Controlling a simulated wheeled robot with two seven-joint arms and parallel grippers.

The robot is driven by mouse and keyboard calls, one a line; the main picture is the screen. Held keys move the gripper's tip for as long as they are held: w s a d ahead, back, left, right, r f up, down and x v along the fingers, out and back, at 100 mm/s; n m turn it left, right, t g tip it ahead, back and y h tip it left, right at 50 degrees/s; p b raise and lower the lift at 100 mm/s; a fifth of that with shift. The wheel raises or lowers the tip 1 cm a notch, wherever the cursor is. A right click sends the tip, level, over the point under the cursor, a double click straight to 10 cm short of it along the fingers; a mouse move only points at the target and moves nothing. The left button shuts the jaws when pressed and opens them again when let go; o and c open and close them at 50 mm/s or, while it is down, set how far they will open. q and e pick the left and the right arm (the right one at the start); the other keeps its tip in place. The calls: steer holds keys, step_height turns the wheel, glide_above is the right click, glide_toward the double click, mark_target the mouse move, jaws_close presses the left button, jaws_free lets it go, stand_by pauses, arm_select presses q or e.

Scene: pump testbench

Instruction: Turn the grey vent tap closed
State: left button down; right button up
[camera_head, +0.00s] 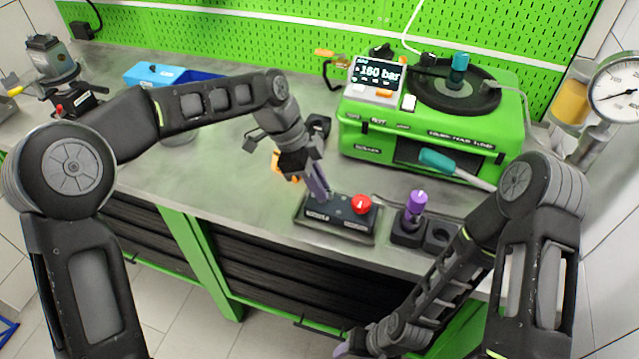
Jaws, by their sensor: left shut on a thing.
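My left gripper (320,190) points down at the left end of a black control box (336,215) with a red button (361,204). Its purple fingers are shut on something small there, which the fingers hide. I cannot make out whether this is the grey vent tap, and I see no grey tap clearly elsewhere. My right gripper (344,347) is low at the bottom of the view, in front of the bench and away from the box. Its fingers are too small and partly hidden to tell their opening.
A green pump tester (440,140) with a "160 bar" display (379,74) stands behind the box. A purple-handled tool (416,203) stands in a black holder (407,233) to the right. A gauge (618,92) is at far right.

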arm_select(q)
steer(key=shift+w+m+g, duration=0.1)
steer(key=shift+m+g, duration=0.2)
steer(key=shift+m, duration=0.6)
steer(key=c, duration=1.5)
jaws_free()
steer(key=shift+o, duration=0.2)
steer(key=shift+r, duration=0.15)
steer(key=s+b+v, duration=0.1)
steer(key=v, duration=0.6)
steer(key=shift+w+r, duration=0.3)
steer(key=shift+w, duration=0.25)
